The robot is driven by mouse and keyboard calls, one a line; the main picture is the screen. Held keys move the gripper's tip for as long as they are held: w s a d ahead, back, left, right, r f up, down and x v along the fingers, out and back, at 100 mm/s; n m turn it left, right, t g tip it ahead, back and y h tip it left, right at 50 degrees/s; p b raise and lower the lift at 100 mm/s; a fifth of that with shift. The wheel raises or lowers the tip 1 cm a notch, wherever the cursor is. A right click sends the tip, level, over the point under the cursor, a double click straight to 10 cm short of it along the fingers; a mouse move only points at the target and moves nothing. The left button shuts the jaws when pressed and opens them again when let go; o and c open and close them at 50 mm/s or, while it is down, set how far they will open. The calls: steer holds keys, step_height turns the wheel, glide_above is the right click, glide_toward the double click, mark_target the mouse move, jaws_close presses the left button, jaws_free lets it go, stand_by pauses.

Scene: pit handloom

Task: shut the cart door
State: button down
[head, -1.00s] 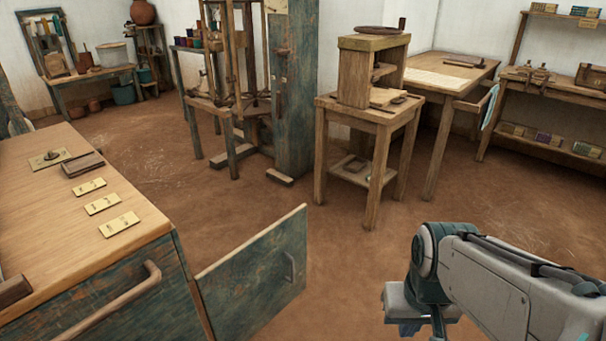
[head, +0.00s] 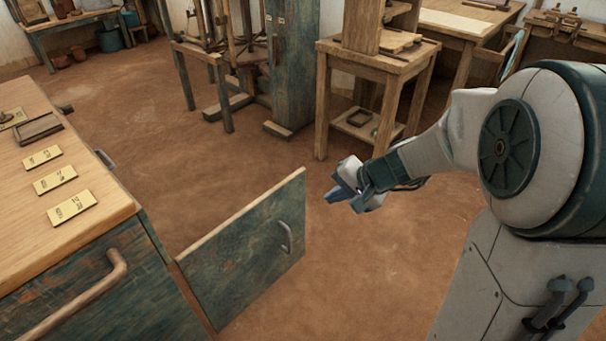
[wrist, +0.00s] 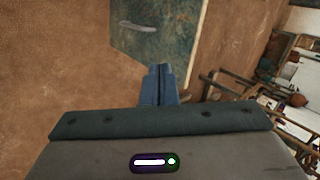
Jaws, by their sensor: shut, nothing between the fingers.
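The cart door (head: 245,250) is a worn teal panel with a pale wooden top edge and a grey bar handle (head: 286,238). It stands swung open, out from the corner of the cart (head: 90,270). The door also shows in the wrist view (wrist: 165,40), with its handle (wrist: 138,26) at upper left. My gripper (head: 332,196) is to the right of the door's free edge in the head view, apart from it by a small gap. Its blue fingers are shut and empty.
A wooden stand (head: 375,60) and a teal post (head: 290,70) stand beyond the door. Bare earthen floor (head: 200,150) lies between them and the door.

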steer(key=w+f+m+t+b, duration=0.1)
steer(key=w+f+m+t, duration=0.2)
steer(key=w, duration=0.4)
steer(key=b, duration=0.2)
glide_toward(294, 185)
steer(key=shift+g, duration=0.4)
steer(key=x, duration=0.5)
steer(key=shift+d+f, duration=0.1)
steer(key=shift+f, duration=0.05)
steer(key=shift+w+a, duration=0.35)
steer(key=shift+w, duration=0.05)
